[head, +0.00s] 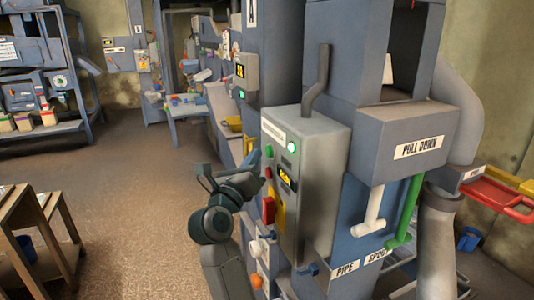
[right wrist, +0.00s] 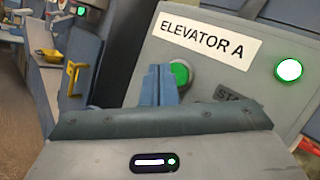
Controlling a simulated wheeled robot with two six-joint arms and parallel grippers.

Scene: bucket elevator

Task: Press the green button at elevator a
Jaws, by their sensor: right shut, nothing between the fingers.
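The grey control box of elevator A (head: 315,165) stands right of centre in the head view. Its green button (head: 269,151) is near the top left of its front. In the right wrist view, the green button (right wrist: 182,73) sits below the "ELEVATOR A" label (right wrist: 209,36). My right gripper (head: 254,159) is shut and empty, with its blue fingertips close beside the button. In the right wrist view, the fingers (right wrist: 159,84) cover the button's left edge; I cannot tell whether they touch it. My left gripper is not in view.
A lit green lamp (head: 291,147) is right of the button. A red button (head: 269,172) and a red switch (head: 268,210) are lower on the box. The "PULL DOWN" housing (head: 410,140) with white and green handles stands to the right. Open floor lies left.

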